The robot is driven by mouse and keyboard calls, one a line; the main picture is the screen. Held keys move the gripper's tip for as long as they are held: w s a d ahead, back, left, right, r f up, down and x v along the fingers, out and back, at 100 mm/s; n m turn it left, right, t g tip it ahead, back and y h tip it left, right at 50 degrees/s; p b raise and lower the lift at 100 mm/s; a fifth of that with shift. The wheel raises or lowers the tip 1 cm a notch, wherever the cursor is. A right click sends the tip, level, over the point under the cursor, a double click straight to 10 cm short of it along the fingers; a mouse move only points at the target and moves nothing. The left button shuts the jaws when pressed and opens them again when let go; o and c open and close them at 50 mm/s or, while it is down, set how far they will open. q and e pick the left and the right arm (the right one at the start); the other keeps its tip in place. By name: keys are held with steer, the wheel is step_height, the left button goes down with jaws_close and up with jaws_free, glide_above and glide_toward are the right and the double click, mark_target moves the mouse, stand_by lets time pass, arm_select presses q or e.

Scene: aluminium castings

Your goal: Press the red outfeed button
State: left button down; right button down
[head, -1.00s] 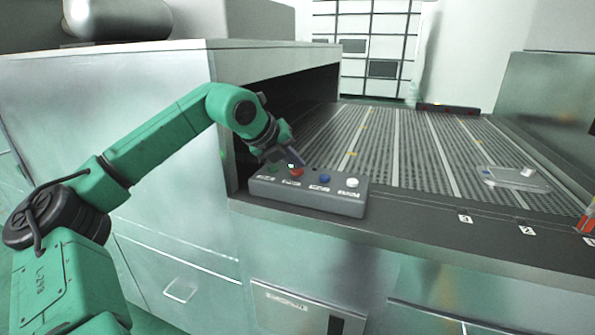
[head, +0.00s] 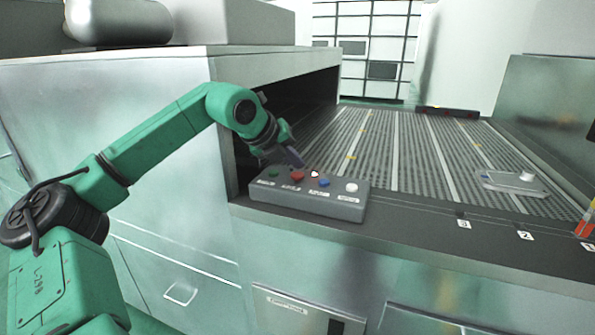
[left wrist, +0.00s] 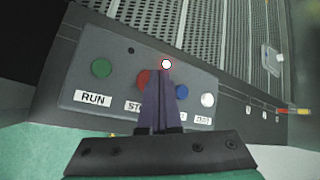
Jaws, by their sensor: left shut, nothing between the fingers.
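A grey control box (head: 335,206) sits on the front edge by the conveyor, with a row of green, red, blue and white buttons. The red button (head: 297,176) is second from the left; in the left wrist view the red button (left wrist: 142,77) is partly covered by my fingers. Its label there starts with "ST", the rest hidden. A small red lamp (head: 314,174) glows behind the buttons. My left gripper (head: 298,163) is shut and empty, fingertips right by the red button on its far side; I cannot tell whether they touch it.
A perforated conveyor bed (head: 420,150) stretches behind the box, with a flat metal casting (head: 515,183) at its right. A dark housing opening (head: 290,100) lies left of the bed. Numbered labels (head: 526,236) line the front ledge.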

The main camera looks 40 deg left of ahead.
mark_target(295, 176)
arm_select(q)
step_height(295, 176, up, 5)
steer(key=p, duration=0.4)
steer(key=shift+r, duration=0.1)
stand_by(0.5)
